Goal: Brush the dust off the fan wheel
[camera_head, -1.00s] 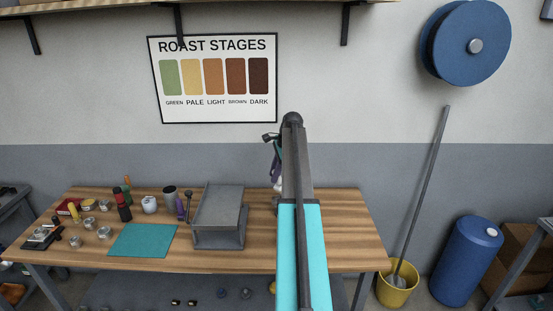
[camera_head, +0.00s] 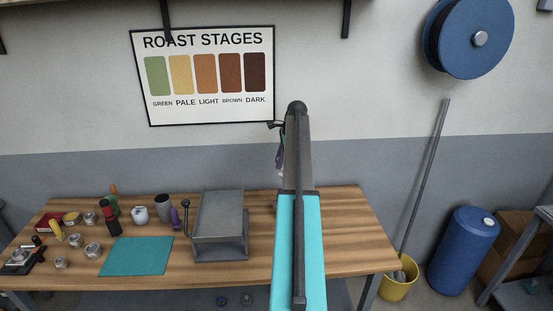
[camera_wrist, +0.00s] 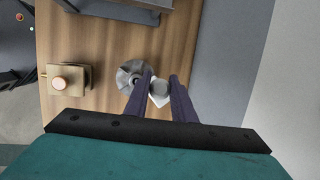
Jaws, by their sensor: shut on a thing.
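In the wrist view, the fan wheel (camera_wrist: 127,73) is a grey bladed disc with a dark hub on the wooden table. The brush is just right of the wheel, and the left finger overlaps the wheel's edge. I cannot tell whether the brush touches the wheel. Dust is too small to make out. In the head view, my arm hides the wheel and most of the gripper.
In the wrist view, a beige box with a round, lit top (camera_wrist: 67,80) stands left of the wheel. In the head view, the grey sloped stand (camera_head: 220,222), teal mat (camera_head: 137,256) and several tins and bottles occupy the table's left. The table's right end (camera_head: 352,235) is bare.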

